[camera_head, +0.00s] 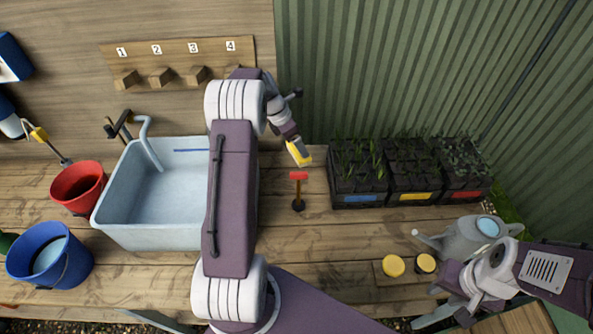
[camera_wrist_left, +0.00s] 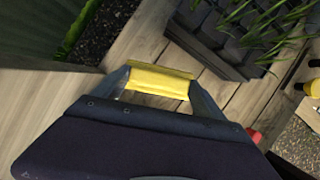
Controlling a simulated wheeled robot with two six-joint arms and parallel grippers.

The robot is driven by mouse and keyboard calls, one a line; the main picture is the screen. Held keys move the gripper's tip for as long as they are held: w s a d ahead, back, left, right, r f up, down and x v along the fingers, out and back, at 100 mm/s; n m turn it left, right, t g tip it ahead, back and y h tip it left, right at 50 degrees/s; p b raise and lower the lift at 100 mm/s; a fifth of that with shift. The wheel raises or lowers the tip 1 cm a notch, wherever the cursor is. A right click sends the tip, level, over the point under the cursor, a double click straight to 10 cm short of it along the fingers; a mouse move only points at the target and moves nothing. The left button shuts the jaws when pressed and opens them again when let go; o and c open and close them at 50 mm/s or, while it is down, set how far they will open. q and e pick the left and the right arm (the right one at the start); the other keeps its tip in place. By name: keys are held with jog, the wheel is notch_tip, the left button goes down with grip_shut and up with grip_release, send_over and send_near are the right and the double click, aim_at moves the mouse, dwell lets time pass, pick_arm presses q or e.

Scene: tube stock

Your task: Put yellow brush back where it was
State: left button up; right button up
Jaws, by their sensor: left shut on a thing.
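The yellow brush (camera_head: 299,152) is held in the jaws of my left gripper (camera_head: 295,146), above the wooden bench near the wall corner. In the left wrist view, the yellow piece (camera_wrist_left: 160,82) sits crosswise between the two fingers of the left gripper (camera_wrist_left: 160,88). The rest of the brush is hidden there. A board (camera_head: 178,51) with numbered wooden blocks 1 to 4 is on the back wall; my left arm partly covers block 4. My right gripper (camera_head: 448,312) is at lower right, fingers apart, with nothing seen between them.
A pale sink (camera_head: 120,205) is left of my arm. A red-headed tool (camera_head: 298,176) stands on the bench. Black plant trays (camera_head: 358,198) line the right wall. Buckets are at left.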

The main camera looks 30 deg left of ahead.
aim_at(294, 149)
pick_arm(q)
notch_tip(294, 149, down, 6)
jog(key=shift+w+a+r, duration=0.15)
jog(key=shift+r, duration=0.1)
jog(key=shift+f, duration=0.15)
jog(key=shift+f, duration=1.8)
jog(key=o, duration=1.3)
jog(key=shift+c, duration=0.2)
jog(key=v, duration=1.2)
jog(key=shift+r, duration=0.1)
